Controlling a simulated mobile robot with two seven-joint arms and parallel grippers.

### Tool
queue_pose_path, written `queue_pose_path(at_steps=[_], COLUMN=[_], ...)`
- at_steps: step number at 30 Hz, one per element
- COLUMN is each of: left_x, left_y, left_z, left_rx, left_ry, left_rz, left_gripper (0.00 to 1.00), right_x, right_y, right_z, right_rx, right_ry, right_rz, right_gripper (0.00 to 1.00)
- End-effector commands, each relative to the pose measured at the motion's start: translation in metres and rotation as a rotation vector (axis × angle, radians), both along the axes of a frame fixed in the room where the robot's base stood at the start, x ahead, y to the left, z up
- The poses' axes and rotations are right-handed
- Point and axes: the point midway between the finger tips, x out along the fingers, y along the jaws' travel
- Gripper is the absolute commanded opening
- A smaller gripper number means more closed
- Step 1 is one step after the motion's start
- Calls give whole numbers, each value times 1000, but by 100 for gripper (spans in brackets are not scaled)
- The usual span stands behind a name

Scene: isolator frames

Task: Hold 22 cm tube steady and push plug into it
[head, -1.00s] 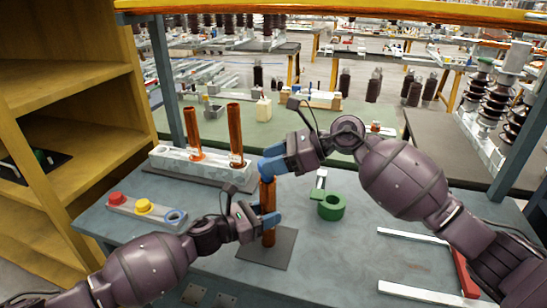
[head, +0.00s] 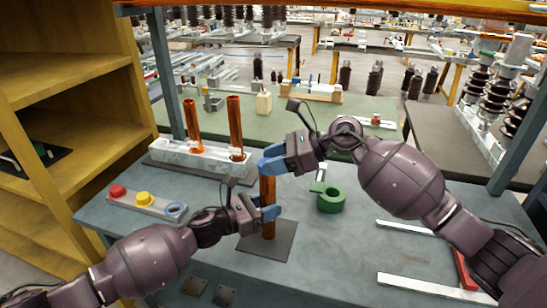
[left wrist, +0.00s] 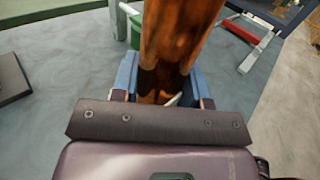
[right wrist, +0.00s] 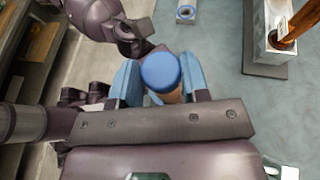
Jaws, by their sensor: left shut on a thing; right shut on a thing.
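The brown tube (head: 268,222) stands upright on a dark square mat (head: 281,243) on the bench; it also shows in the left wrist view (left wrist: 178,35). My left gripper (head: 268,211) is shut around the tube at mid-height. My right gripper (head: 272,164) is at the top of the tube, shut on the blue plug. The plug's round blue top (right wrist: 160,71) shows between the fingers in the right wrist view, with a tan part below it. How deep the plug sits in the tube is hidden by the fingers.
A white rack (head: 190,158) with two brown tubes stands at the back left. A strip with red and yellow caps and a blue ring (head: 175,210) lies at left. A red-and-white frame (head: 465,271) lies front right.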

Motion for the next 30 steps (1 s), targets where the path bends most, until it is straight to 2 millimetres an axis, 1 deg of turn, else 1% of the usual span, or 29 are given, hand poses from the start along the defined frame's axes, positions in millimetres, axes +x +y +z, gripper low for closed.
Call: queue_pose_path(at_steps=[10,11,15,16,17,25,28,30], left_x=[0,0,0,0,0,0,0,0], left_y=[0,0,0,0,0,0,0,0], left_z=[0,0,0,0,0,0,0,0], left_rx=[1,1,0,0,0,0,0,1], left_ry=[0,0,0,0,0,0,0,0], left_rz=[0,0,0,0,0,0,0,0], left_gripper=[0,0,0,0,0,0,0,0], right_x=[0,0,0,0,0,0,0,0], right_y=[0,0,0,0,0,-1,-6,-13], right_z=[-7,-7,-7,-7,-7,-6,-4,-1], right_rx=[-1,-1,-1,-1,-1,0,-1,0], right_ry=[0,0,1,1,1,0,-1,0], right_rz=[0,0,1,1,0,0,-2,-3], right_gripper=[20,43,65,70,72,72,72,72])
